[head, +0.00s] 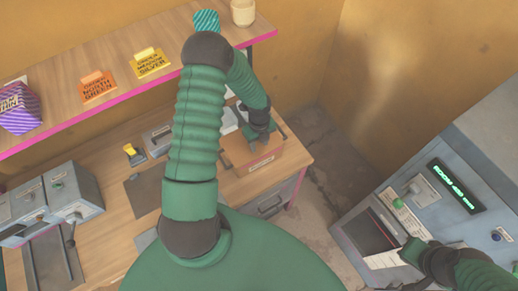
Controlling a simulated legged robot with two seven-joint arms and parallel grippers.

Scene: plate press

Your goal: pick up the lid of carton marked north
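A brown carton (272,160) stands at the right end of the wooden bench, with a small label on its front that is too small to read. I cannot make out whether its lid is on. My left gripper (260,136) points down at the carton's top; whether it touches is unclear, and its fingers are too small and dark to judge. An orange card (98,88) on the shelf appears to read "order north green". My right gripper (410,252) is at the lower right, by a white panel on the grey machine, with its fingers partly hidden.
A shelf (130,85) with a pink edge holds a yellow card (150,63), a purple striped bag (18,108), a teal striped item (207,20) and a cream jar (243,12). A grey press (60,200) stands left. The grey machine (425,205) has a green display.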

